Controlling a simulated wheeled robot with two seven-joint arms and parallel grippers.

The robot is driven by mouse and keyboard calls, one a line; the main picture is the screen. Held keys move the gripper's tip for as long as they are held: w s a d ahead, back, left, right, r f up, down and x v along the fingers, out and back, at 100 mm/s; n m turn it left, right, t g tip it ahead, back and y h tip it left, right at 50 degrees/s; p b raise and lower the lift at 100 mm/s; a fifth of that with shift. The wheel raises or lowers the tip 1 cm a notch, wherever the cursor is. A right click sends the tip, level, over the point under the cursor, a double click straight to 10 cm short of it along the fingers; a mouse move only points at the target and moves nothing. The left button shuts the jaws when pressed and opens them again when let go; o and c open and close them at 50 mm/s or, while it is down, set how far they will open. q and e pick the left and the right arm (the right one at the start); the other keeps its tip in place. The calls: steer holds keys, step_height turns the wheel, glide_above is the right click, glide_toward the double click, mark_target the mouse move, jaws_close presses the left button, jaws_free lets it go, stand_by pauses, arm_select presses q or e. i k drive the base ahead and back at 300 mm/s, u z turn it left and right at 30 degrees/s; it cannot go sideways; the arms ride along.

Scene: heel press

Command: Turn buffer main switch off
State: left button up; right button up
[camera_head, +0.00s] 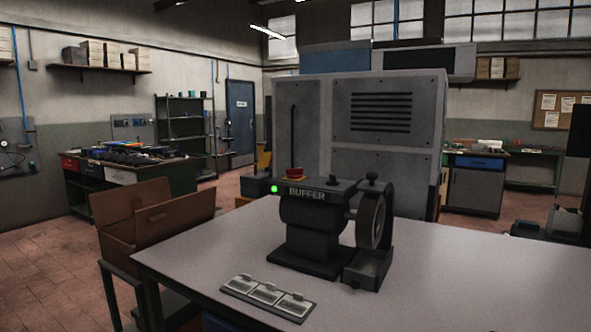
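The buffer (312,222) stands on the grey table (440,270), a dark machine with "BUFFER" lettered on its top housing. A green light (274,188) glows at the housing's left end. I cannot tell whether the wheel is turning. Neither of my grippers shows in this view.
A plate with several small labelled pieces (268,297) lies at the table's front. An open cardboard box (150,220) stands on a stand left of the table. A large grey cabinet (375,125) rises behind the buffer. The table's right side is clear.

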mark_target(293, 174)
steer(key=u, duration=0.5)
steer(key=k, duration=0.6)
steer(key=u, duration=1.1)
steer(key=i, duration=0.85)
steer(key=z, duration=0.35)
steer(key=i, duration=1)
steer(key=z, duration=0.9)
